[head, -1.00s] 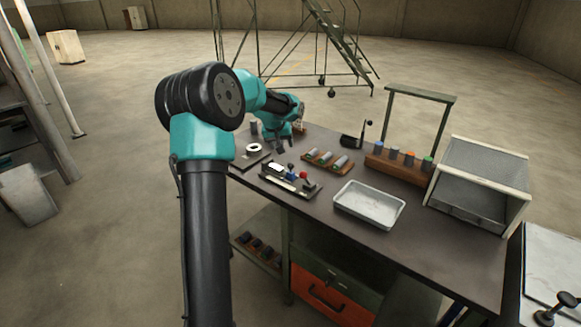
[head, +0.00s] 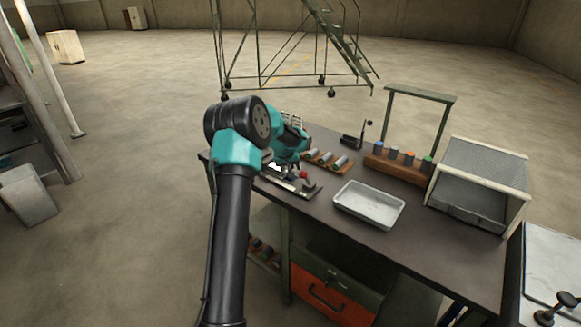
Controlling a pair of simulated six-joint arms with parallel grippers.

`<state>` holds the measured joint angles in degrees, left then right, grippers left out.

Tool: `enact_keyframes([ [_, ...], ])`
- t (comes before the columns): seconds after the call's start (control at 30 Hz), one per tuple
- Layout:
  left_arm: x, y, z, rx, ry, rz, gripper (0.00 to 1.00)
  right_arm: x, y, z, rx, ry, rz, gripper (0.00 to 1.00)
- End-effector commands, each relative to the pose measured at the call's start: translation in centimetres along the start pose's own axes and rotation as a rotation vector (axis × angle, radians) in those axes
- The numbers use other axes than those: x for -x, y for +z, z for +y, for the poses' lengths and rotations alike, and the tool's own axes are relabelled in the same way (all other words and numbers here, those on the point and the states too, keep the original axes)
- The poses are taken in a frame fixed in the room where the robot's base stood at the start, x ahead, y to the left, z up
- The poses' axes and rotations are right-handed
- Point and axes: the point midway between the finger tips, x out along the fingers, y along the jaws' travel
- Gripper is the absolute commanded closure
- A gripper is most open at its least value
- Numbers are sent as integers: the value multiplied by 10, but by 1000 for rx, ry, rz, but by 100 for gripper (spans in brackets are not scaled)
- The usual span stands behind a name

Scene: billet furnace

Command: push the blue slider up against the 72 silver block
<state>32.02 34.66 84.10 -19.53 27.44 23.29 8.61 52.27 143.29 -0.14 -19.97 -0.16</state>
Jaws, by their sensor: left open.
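A dark slide fixture (head: 309,191) lies on the bench left of the metal tray, with a red knob (head: 304,175) standing on it. A small pale block (head: 273,167) shows at the fixture's left end; it may be the silver block, but no number is readable. The blue slider is not visible; my left wrist and gripper cover that part of the fixture. My left gripper (head: 288,170) is open, low over the fixture's back left side. Whether it touches the slider cannot be told. My right gripper is out of view.
A brown rack (head: 345,170) with silver cylinders lies just behind the fixture. An empty metal tray (head: 369,205) is to its right. A wooden rack (head: 390,170) with coloured-top cylinders and a furnace box (head: 480,185) stand farther right. Bare bench top lies between tray and furnace.

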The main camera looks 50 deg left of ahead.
Motion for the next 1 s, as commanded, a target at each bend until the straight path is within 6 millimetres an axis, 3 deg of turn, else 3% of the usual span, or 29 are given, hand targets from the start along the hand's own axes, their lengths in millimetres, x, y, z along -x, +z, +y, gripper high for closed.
enact_keyframes([
  [0.33,-3,0,0,1,0,1,44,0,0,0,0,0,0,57],
  [0.9,-3,0,0,1,0,1,98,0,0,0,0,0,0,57],
  [1.0,-3,0,0,1,0,1,100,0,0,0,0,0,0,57],
])
